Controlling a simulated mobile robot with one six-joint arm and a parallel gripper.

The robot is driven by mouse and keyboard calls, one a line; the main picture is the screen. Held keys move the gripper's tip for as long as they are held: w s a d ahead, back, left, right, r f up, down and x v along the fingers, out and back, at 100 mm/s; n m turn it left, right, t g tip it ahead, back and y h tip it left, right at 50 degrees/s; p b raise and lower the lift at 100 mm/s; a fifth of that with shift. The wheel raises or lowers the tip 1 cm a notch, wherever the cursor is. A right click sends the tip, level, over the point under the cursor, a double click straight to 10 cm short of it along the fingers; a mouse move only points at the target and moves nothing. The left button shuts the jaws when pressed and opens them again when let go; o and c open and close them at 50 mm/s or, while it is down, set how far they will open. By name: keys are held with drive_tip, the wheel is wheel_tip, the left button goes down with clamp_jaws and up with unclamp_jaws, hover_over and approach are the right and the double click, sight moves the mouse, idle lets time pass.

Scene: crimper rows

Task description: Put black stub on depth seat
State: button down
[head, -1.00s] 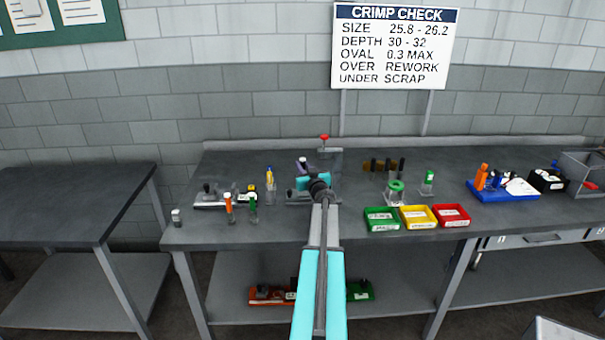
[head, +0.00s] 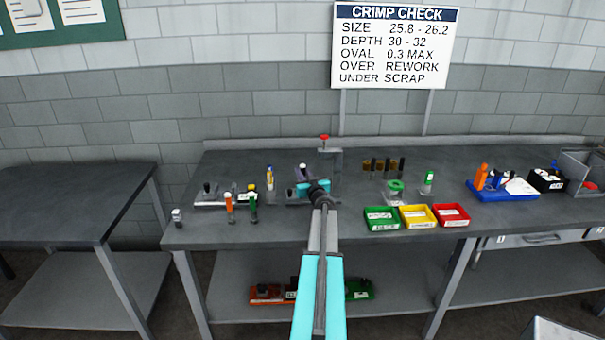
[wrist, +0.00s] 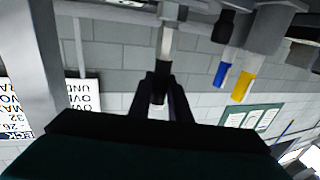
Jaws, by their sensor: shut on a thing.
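My gripper (head: 305,174) is over the left part of the bench, at the grey fixture with a red knob (head: 324,138). In the wrist view its dark fingers (wrist: 161,82) are shut on the black stub (wrist: 159,97). The stub shows a dark body and a paler end. A small white end shows above the fingers in the head view. A light grey post-like part (wrist: 165,45) lines up with the stub; I cannot tell if it belongs to the stub or the fixture. The depth seat is not clearly visible; the gripper hides part of the fixture.
Orange-topped (head: 228,201) and green (head: 253,203) pieces stand left of the gripper. Green (head: 381,226), yellow (head: 417,224) and red (head: 451,222) trays sit at the front right. A blue tray (head: 505,196) lies farther right. The bench front between is clear.

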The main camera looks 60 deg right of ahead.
drive_tip(key=shift+f, duration=0.15)
drive_tip(key=c, duration=1.6)
unclamp_jaws()
drive_tip(key=shift+c, duration=0.2)
drive_tip(key=shift+s, duration=0.1)
drive_tip(key=b+v, duration=0.2)
drive_tip(key=v, duration=1)
drive_tip(key=shift+r, duration=0.3)
